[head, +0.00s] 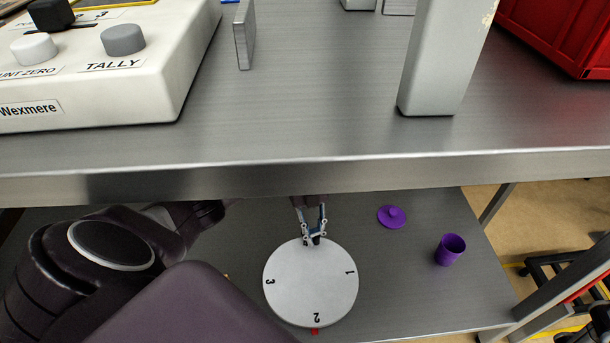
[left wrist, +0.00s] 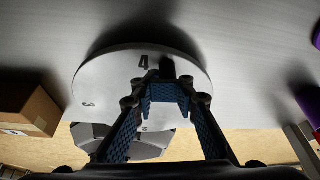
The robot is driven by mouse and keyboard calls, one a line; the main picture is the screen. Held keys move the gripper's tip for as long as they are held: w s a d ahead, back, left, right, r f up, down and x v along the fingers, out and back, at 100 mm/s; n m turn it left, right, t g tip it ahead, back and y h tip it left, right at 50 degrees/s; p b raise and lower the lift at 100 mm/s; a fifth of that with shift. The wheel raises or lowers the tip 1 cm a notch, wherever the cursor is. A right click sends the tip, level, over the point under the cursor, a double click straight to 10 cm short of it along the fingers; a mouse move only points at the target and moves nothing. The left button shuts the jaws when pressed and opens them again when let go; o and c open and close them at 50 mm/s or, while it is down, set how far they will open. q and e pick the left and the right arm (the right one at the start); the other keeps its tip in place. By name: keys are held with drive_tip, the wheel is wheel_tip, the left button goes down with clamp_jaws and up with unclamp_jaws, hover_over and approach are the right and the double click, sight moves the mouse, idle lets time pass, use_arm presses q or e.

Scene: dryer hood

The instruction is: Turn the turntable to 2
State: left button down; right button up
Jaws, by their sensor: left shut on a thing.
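The turntable (head: 311,282) is a light grey disc on the lower shelf, numbered 1 at right, 2 at the near edge and 3 at left. The 2 lies close to a small red mark (head: 314,331) just beyond the disc's near edge. My left gripper (head: 313,238) is at the disc's far edge, shut on a small dark knob (left wrist: 167,67). The left wrist view shows this knob beside the number 4 on the turntable (left wrist: 105,75); the fingers partly hide it. My right gripper is out of view.
A purple lid (head: 392,216) and a purple cup (head: 450,249) stand right of the turntable. The upper shelf's front edge (head: 330,175) crosses above my left arm. A cardboard box (left wrist: 30,108) shows at left in the left wrist view.

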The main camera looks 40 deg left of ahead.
use_arm(q)
drive_tip(key=shift+w+d+f, duration=0.1)
drive_tip(key=shift+w+d, duration=0.4)
idle(0.3)
drive_tip(key=c, duration=1.8)
unclamp_jaws()
drive_tip(key=shift+c, duration=0.2)
drive_tip(key=v, duration=1.2)
